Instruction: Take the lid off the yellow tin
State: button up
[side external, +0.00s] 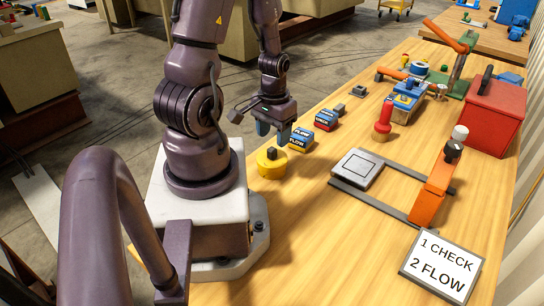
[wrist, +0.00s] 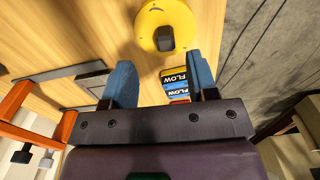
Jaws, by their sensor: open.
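The yellow tin (side external: 271,169) stands upright on the wooden bench near my base, with a round yellow lid on it. The lid has a dark knob (side external: 272,154) at its centre. In the wrist view the yellow lid (wrist: 183,15) shows from above near the top edge, and its knob (wrist: 165,38) is visible too. My gripper (side external: 273,138) is open and empty, with blue fingers pointing down just above and behind the tin. In the wrist view the gap of my gripper (wrist: 160,64) lies below the knob, with the fingers apart from it.
A grey plate (side external: 357,170), orange clamp (side external: 434,187), red box (side external: 494,115) and sign (side external: 441,265) are to the right. The bench in front of the tin is clear.

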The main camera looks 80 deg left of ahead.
aim_at(272, 148)
jog(key=shift+s+a+f, duration=0.1)
jog(key=shift+a+f, duration=0.05)
jog(key=shift+f, duration=1.3)
jog(key=shift+s+a+f, duration=0.1)
jog(key=shift+a+f, duration=0.05)
jog(key=shift+f, duration=1.25)
grip_shut()
